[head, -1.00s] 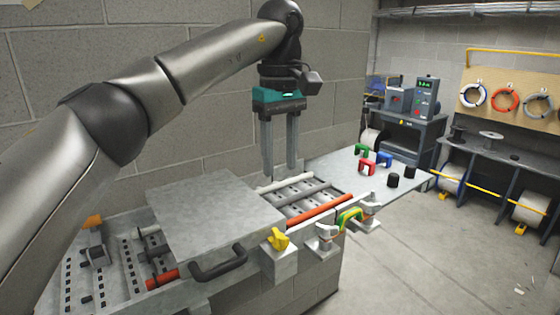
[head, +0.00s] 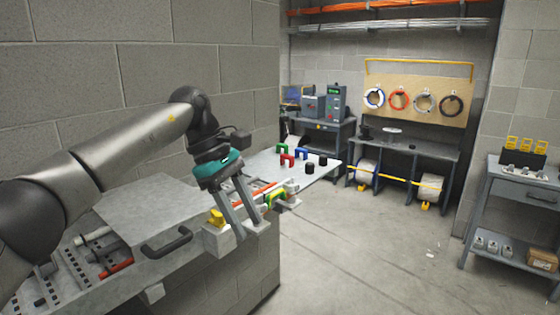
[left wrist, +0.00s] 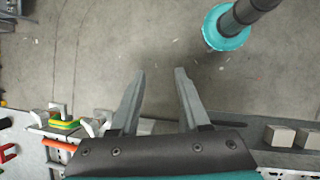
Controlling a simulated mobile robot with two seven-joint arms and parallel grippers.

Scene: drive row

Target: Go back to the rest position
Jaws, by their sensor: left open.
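My left gripper (head: 250,230) is open and empty. In the head view it hangs tilted in front of the bench's clamps, partly hiding them. In the left wrist view the two fingers (left wrist: 159,72) are spread, with bare floor beyond their tips and the bench edge below. My right gripper is not seen.
The bench has a grey cover plate with a black handle (head: 167,242) and a yellow clamp (head: 216,217). A side table (head: 322,174) holds red, green and blue handles and black cylinders. A shelf cart (head: 522,186) stands at right. The floor (head: 375,260) between is open.

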